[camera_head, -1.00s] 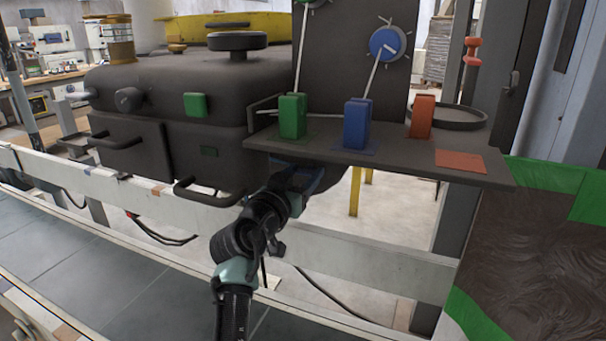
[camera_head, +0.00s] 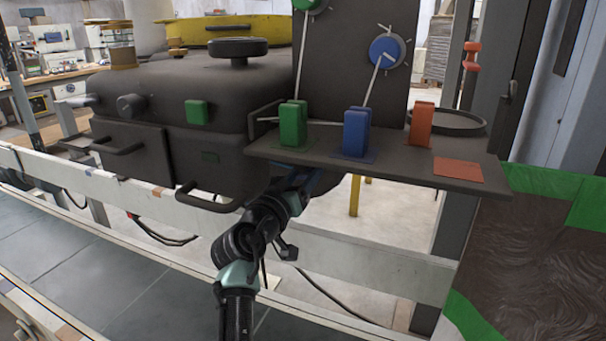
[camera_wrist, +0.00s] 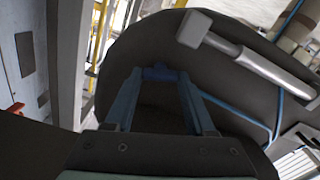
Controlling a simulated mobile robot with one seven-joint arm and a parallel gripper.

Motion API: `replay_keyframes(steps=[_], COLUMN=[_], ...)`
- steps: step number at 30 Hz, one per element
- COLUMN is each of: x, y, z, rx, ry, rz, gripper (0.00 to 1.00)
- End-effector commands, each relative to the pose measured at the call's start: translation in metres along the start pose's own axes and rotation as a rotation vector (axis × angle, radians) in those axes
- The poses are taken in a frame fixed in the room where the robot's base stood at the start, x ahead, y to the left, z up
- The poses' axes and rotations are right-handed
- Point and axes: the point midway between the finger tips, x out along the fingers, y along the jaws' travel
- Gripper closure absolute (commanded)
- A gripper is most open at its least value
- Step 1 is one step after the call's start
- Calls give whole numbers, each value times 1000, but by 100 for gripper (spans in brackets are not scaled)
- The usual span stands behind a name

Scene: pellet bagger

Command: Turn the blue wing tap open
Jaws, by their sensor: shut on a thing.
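A small blue piece (camera_wrist: 160,74), which looks like the blue wing tap, sits between my fingertips in the wrist view, in front of a dark rounded housing (camera_wrist: 130,45). My gripper (camera_wrist: 160,80) is shut on it, one blue-grey finger on each side. In the head view my gripper (camera_head: 305,178) reaches up beneath the dark shelf (camera_head: 400,165). The shelf edge and my wrist largely hide the tap there, so I cannot tell its turn angle.
Green (camera_head: 293,125), blue (camera_head: 356,132) and orange (camera_head: 421,123) blocks stand on the shelf above my gripper. A grey hammer-shaped handle (camera_wrist: 240,52) lies close right of my fingers. A white rail (camera_head: 360,260) runs behind my arm. A blue dial (camera_head: 387,48) is on the upright panel.

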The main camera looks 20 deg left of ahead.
Motion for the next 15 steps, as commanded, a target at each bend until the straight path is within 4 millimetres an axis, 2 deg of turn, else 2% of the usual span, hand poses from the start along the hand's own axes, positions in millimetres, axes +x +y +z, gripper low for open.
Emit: replay_keyframes(steps=[15], x=[0], y=[-1], z=[0], rx=[-494], ry=[-3], rz=[0], gripper=[100])
